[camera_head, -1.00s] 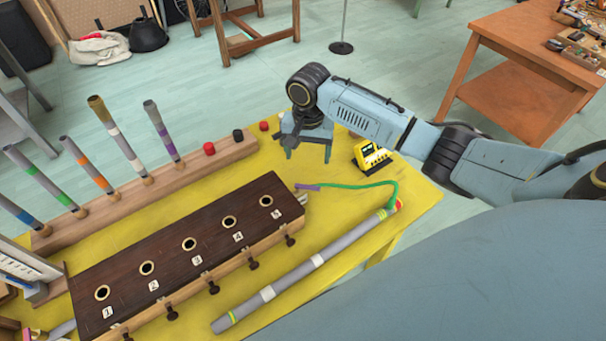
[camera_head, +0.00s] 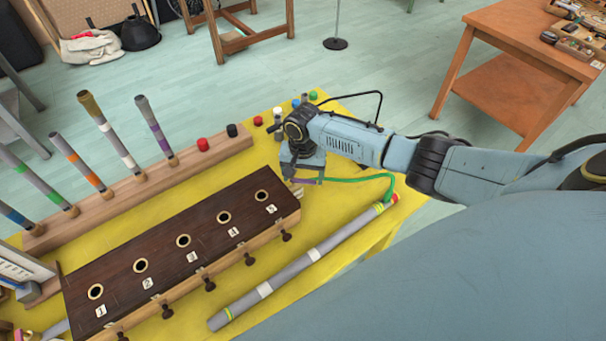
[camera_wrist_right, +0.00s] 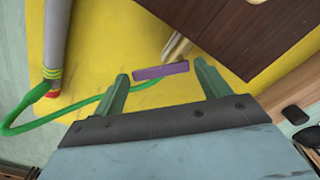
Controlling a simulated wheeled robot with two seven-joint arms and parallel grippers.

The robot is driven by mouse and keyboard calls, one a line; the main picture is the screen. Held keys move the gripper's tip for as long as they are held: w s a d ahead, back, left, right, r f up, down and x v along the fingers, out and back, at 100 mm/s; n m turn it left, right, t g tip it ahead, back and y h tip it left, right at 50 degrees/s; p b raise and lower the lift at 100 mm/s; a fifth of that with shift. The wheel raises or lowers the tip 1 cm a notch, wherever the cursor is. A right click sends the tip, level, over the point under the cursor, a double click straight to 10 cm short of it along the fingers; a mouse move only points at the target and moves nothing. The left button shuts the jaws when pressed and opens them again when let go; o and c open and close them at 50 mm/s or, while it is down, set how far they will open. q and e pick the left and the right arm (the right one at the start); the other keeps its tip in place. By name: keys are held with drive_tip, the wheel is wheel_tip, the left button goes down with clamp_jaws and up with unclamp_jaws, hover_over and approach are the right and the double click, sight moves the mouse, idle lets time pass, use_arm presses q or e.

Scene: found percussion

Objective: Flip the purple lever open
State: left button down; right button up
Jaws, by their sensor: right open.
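The purple lever (camera_head: 309,181) is a small bar at the right end of the dark wooden box (camera_head: 215,235), with a green hose (camera_head: 355,181) running from beside it. In the right wrist view the purple lever (camera_wrist_right: 160,71) lies between the tips of my open right gripper (camera_wrist_right: 161,73), slightly beyond them; I cannot tell whether they touch. In the head view my right gripper (camera_head: 301,174) points down over the lever and partly hides it. My left gripper is not in view.
A grey tube (camera_head: 290,275) lies on the yellow table (camera_head: 335,250) in front of the box. A wooden rack (camera_head: 150,185) with several upright tubes stands behind it. Small coloured caps sit near the back edge. The box has holes numbered on top and knobs along its front.

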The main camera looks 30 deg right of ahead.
drive_tip(key=c, duration=0.7)
drive_tip(key=shift+n, duration=0.3)
drive_tip(key=shift+w+d+n+p, duration=0.1)
drive_tip(key=shift+w+n+p, duration=0.05)
drive_tip(key=shift+n+p, duration=0.4)
drive_tip(key=shift+w+d+n+p, duration=0.1)
drive_tip(key=shift+w+n, duration=0.2)
drive_tip(key=shift+n, duration=0.9)
drive_tip(key=shift+w+d+n+p, duration=0.1)
drive_tip(key=shift+w+n, duration=0.15)
drive_tip(key=shift+n, duration=0.9)
drive_tip(key=shift+w+n+p, duration=0.1)
drive_tip(key=shift+w+n, duration=0.2)
drive_tip(key=shift+n, duration=0.9)
drive_tip(key=o, duration=0.7)
